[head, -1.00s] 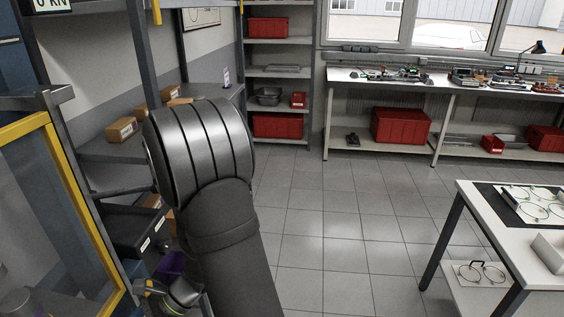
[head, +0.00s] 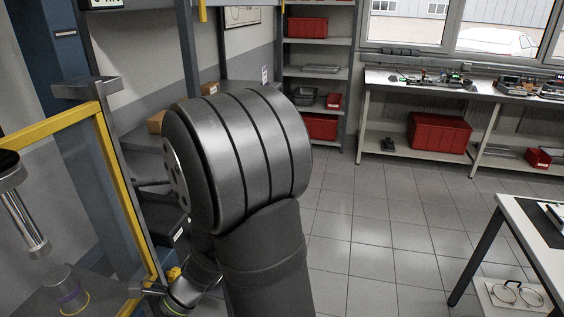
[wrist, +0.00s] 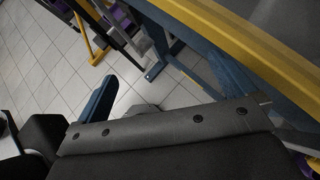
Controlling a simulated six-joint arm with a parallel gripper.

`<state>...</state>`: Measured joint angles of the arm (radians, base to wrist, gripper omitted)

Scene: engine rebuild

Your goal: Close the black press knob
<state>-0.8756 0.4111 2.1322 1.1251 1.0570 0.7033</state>
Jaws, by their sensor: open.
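The press stands at the left of the head view. Its guard door has a yellow frame (head: 125,190), with a shiny ram (head: 24,215) behind it. I cannot make out the black press knob in either view. My gripper (wrist: 180,108) shows partly at the lower middle of the wrist view, open, with nothing seen between its jaws. The press's yellow and blue frame is at the upper right there. In the head view my big arm link hides part of the press side.
A shelf with red bins (head: 306,27) stands at the back. A workbench (head: 395,78) runs along the window with a red crate (head: 438,132) below. A white table (head: 535,235) is at the right. The tiled floor (head: 375,220) between is clear.

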